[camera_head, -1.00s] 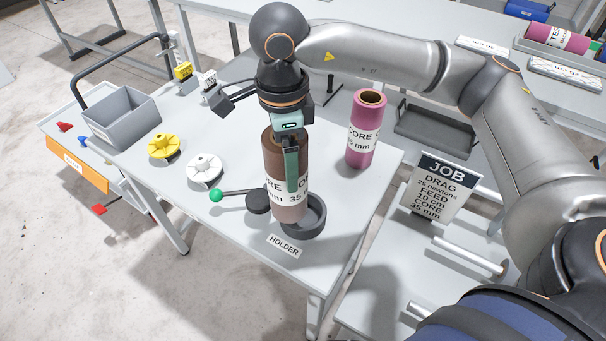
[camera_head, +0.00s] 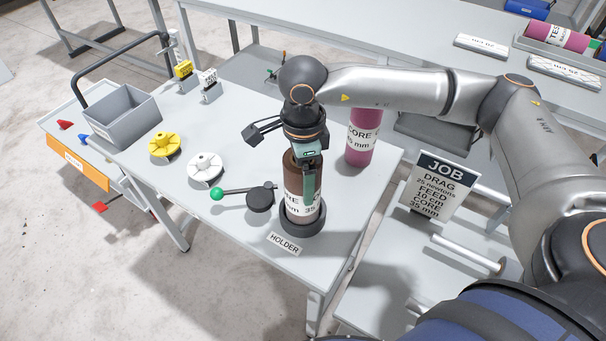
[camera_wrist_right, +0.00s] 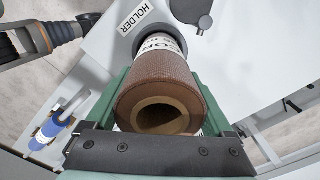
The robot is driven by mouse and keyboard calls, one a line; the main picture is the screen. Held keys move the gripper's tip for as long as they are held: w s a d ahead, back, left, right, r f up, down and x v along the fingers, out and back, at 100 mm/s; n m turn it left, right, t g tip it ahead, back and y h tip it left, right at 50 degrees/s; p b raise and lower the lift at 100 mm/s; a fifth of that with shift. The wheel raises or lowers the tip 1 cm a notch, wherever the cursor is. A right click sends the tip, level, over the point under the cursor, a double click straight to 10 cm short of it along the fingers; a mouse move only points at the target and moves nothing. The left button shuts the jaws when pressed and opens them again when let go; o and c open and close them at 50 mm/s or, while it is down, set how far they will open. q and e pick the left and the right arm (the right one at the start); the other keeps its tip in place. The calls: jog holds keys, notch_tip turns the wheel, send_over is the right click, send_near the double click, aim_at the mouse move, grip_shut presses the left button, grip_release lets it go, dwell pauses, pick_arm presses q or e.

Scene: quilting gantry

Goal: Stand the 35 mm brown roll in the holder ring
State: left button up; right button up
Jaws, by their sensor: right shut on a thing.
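The brown roll (camera_head: 292,178) stands upright with its lower end in the dark holder ring (camera_head: 303,226) on the table. Its white label reads CORE and 35. In the right wrist view the roll (camera_wrist_right: 158,85) shows its hollow cardboard core, and the ring (camera_wrist_right: 145,24) curves around its far end. My right gripper (camera_head: 309,180) is shut on the upper part of the roll from above; its green fingers flank the roll in the wrist view (camera_wrist_right: 168,100). Whether the roll rests on the ring's floor is hidden. My left gripper is not in view.
A pink roll (camera_head: 361,140) stands behind the arm. A black disc (camera_head: 260,197) with a green-knobbed lever lies left of the ring. White (camera_head: 205,168) and yellow (camera_head: 164,145) flanged hubs, a grey bin (camera_head: 122,117) and a JOB sign (camera_head: 440,185) stand around.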

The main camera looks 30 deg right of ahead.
jog(key=o, duration=1.4)
jog(key=shift+f, duration=0.1)
notch_tip(320, 180, up, 12)
jog(key=shift+r, duration=0.25)
